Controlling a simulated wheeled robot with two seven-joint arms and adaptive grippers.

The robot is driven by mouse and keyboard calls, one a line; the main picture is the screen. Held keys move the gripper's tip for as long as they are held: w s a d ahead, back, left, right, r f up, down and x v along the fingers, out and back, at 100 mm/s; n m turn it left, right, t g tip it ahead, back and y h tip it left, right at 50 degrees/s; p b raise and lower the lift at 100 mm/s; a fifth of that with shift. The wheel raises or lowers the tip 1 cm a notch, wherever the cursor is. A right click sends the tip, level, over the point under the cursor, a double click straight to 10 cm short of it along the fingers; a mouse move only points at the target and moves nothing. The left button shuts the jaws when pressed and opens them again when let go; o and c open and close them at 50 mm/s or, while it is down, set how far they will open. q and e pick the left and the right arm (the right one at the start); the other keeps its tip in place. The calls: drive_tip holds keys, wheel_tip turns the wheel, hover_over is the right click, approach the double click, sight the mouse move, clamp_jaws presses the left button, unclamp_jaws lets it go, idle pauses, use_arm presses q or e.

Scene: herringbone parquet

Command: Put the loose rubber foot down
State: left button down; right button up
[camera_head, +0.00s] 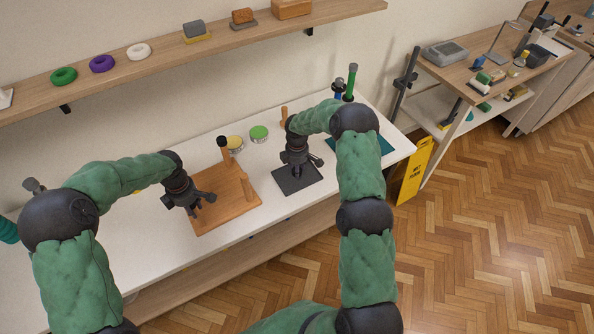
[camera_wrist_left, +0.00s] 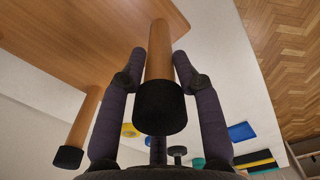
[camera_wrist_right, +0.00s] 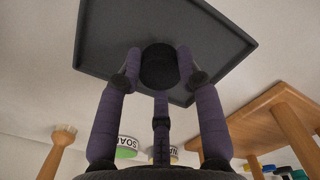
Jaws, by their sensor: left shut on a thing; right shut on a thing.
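An upturned wooden stool (camera_head: 226,208) lies on the white bench with its legs up. My left gripper (camera_head: 199,204) is shut around a stool leg (camera_wrist_left: 159,50) that carries a black rubber foot (camera_wrist_left: 160,108). Another leg with a black foot (camera_wrist_left: 68,157) stands beside it. A third leg (camera_head: 246,187) shows no black foot in the head view. My right gripper (camera_head: 297,170) is shut on the loose rubber foot (camera_wrist_right: 159,67), a black cylinder, low over the dark grey tray (camera_head: 291,185). I cannot tell whether it touches the tray. The head view hides this foot.
Cans with a yellow lid (camera_head: 235,141) and a green lid (camera_head: 259,132) stand behind the stool. A wooden-handled thing (camera_head: 284,115) and a teal mat (camera_head: 374,148) are near my right arm. A shelf (camera_head: 180,52) runs above the bench. The tray around the foot looks empty.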

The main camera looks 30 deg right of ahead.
drive_tip(key=shift+f, duration=0.6)
drive_tip(key=o, duration=0.8)
drive_tip(key=shift+f, duration=0.1)
drive_tip(key=shift+o, duration=0.2)
wheel_tip(320, 180, up, 12)
use_arm(q)
drive_tip(key=c, duration=0.5)
unclamp_jaws()
drive_tip(key=shift+c, duration=0.2)
